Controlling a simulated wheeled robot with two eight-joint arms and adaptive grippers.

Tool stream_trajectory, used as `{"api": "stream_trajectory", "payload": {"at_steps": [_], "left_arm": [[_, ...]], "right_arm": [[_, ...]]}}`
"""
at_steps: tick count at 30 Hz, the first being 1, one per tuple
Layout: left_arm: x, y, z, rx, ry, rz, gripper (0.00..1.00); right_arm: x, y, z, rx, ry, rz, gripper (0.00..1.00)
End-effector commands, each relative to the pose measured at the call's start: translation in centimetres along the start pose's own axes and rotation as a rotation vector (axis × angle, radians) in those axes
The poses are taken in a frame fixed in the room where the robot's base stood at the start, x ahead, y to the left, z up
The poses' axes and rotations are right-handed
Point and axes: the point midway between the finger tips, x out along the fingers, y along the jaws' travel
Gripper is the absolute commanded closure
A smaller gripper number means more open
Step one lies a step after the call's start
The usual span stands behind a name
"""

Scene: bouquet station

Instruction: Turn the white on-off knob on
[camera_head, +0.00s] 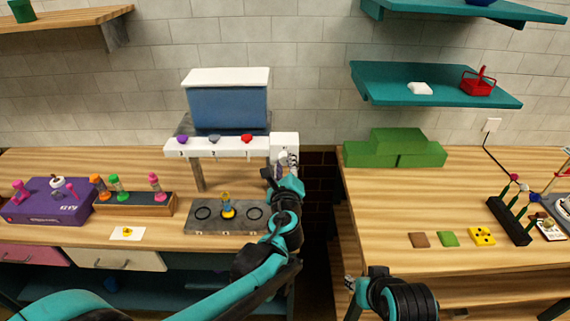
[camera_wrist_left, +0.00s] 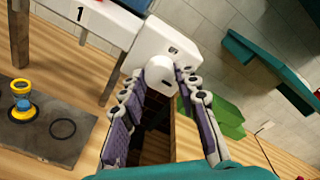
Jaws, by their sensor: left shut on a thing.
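The white on-off knob (camera_wrist_left: 159,71) sticks out from the white switch box (camera_wrist_left: 172,43) in the left wrist view. In the head view the switch box (camera_head: 284,141) is at the right end of the dispenser, and the gripper mostly covers the knob. My left gripper (camera_head: 287,161) is at the front of the box. In the left wrist view its two purple-padded fingers (camera_wrist_left: 164,85) are on either side of the knob, shut on it. The knob's on or off marking cannot be read. My right gripper (camera_head: 353,285) is low in the head view, away from the box, its jaws unclear.
The dispenser with a blue tank (camera_head: 228,108) has purple, grey and red knobs on its white bar (camera_head: 215,149). A yellow-and-blue holder (camera_head: 228,206) stands on the grey plate (camera_head: 190,225) below. Green blocks (camera_head: 372,155) stand right of the gap between the tables.

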Motion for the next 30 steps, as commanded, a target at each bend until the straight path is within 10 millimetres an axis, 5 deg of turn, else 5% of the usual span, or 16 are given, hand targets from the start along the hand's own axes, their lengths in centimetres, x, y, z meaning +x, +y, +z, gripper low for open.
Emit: {"api": "stream_trajectory", "payload": {"at_steps": [4, 5, 7, 20, 30], "left_arm": [[0.0, 0.0, 0.0, 0.001, 0.0, 0.0, 0.98], [0.0, 0.0, 0.0, 0.001, 0.0, 0.0, 0.67], [0.0, 0.0, 0.0, 0.0, 0.0, 0.0, 0.48], [-1.0, -0.1, 0.0, 0.0, 0.001, -0.001, 0.48], [-8.1, -0.1, -0.1, 0.001, 0.003, -0.003, 0.48]], "right_arm": [[0.0, 0.0, 0.0, 0.0, 0.0, 0.0, 0.67], [0.0, 0.0, 0.0, 0.0, 0.0, 0.0, 0.67], [0.0, 0.0, 0.0, 0.0, 0.0, 0.0, 0.67], [0.0, 0.0, 0.0, 0.0, 0.0, 0.0, 0.67], [0.0, 0.0, 0.0, 0.0, 0.0, 0.0, 0.67]]}}
